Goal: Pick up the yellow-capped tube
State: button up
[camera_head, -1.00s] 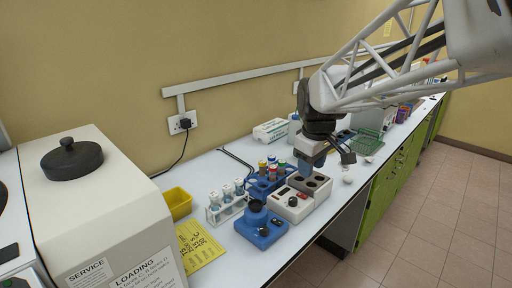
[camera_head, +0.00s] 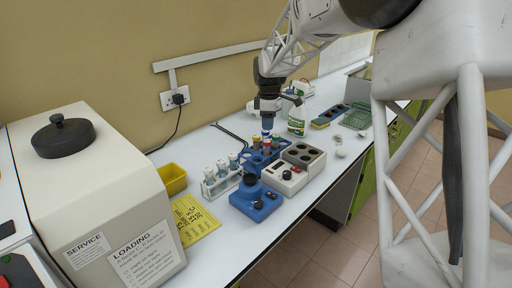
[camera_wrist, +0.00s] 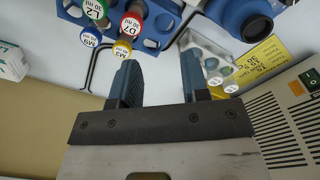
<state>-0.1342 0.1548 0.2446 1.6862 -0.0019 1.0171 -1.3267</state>
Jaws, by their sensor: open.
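The yellow-capped tube (camera_wrist: 121,49) shows in the wrist view near the open end of my left finger. It stands in the blue rack (camera_wrist: 152,42) beside tubes with a red cap (camera_wrist: 131,25), a green cap (camera_wrist: 95,10) and a blue cap (camera_wrist: 90,38). In the head view, the yellow cap (camera_head: 256,139) shows at the rack's left side. My gripper (camera_wrist: 160,65) is open and empty, its fingers apart. In the head view, my gripper (camera_head: 268,127) is above the rack and hides part of it.
A white rack of tubes (camera_head: 222,183) and a blue device (camera_head: 256,201) stand nearby.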

aim_at(256, 142)
jog(key=w+a+f+n, duration=0.1)
jog(key=w+f, duration=0.1)
jog(key=w, duration=0.1)
jog(key=w+a+f+n, duration=0.1)
jog(key=w+f, duration=0.1)
jog(key=w, duration=0.1)
jog(key=w+a+f+n, duration=0.1)
jog(key=w+a+f, duration=0.1)
jog(key=w, duration=0.1)
jog(key=shift+f, duration=0.35)
jog(key=shift+f, duration=0.1)
jog(key=shift+s+f, duration=0.1)
jog(key=shift+f, duration=1.05)
jog(key=shift+d+f, duration=0.1)
jog(key=shift+f, duration=0.05)
jog(key=shift+f, duration=2.5)
jog(key=shift+c, duration=0.2)
jog(key=c, duration=0.5)
